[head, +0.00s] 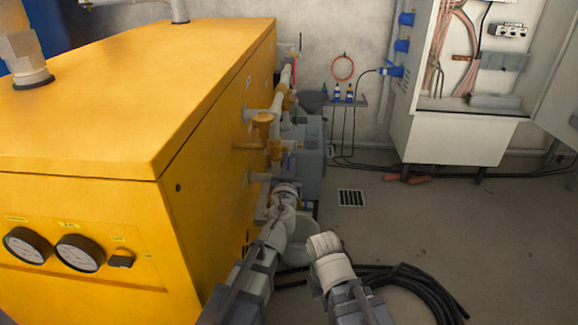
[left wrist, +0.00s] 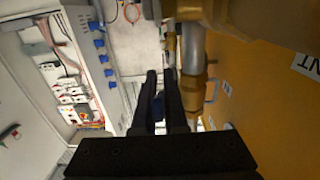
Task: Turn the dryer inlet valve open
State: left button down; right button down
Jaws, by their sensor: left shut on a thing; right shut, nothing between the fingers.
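The yellow machine (head: 215,130) fills the left of the head view, with grey pipes and brass valve fittings (head: 262,120) along its right side. My left gripper (head: 284,188) is low beside this pipework. In the left wrist view its two dark fingers (left wrist: 160,90) point toward the pipe, beside a brass fitting (left wrist: 192,92). They are shut on a valve handle, mostly hidden between them; I cannot tell how far it is turned. My right gripper (head: 324,243) is shut and empty, apart from the pipework, above the floor.
A pale bucket (head: 299,252) stands behind my grippers. Black hose (head: 425,285) lies coiled on the floor at right. A floor drain (head: 351,197) is ahead. An open electrical cabinet (head: 450,140) stands at the back right, with open floor before it.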

pick_arm(q)
jog(key=shift+f, duration=0.1)
dwell(0.8)
jog(key=t+b, duration=0.1)
jog(key=b, duration=0.2)
jog(key=w+t+b, duration=0.1)
jog(key=b, duration=0.2)
jog(key=shift+f+t, duration=0.35)
jog(key=shift+t, duration=0.05)
jog(key=shift+r, duration=0.1)
jog(key=c, duration=1.2)
grip_release()
jog(key=shift+c, duration=0.2)
